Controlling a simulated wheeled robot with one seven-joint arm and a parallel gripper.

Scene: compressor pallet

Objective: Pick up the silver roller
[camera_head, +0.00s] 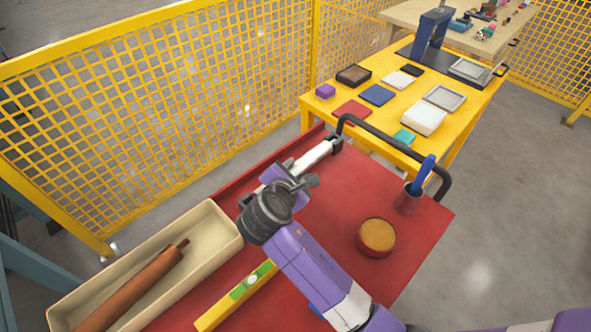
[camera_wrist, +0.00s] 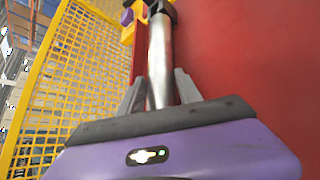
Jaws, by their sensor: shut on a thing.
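The silver roller (camera_head: 315,156) is a slim metallic cylinder near the far-left edge of the red cart top, in the head view. In the wrist view the roller (camera_wrist: 160,50) runs lengthwise away from my gripper, with a dark far end. My gripper (camera_wrist: 159,88) has one grey finger on each side of the roller's near part and is shut on it. In the head view my gripper (camera_head: 297,179) is at the roller's near end, partly hidden by my wrist. I cannot tell whether the roller is clear of the cart.
On the red cart (camera_head: 340,190) are a cream tray (camera_head: 222,222) with a brown roller (camera_head: 135,290), a yellow-green level (camera_head: 235,296), a round tin (camera_head: 376,238) and a cup (camera_head: 408,197) with a blue tool. A black handle (camera_head: 395,140), yellow table (camera_head: 350,95) and mesh fence (camera_head: 150,110) lie beyond.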

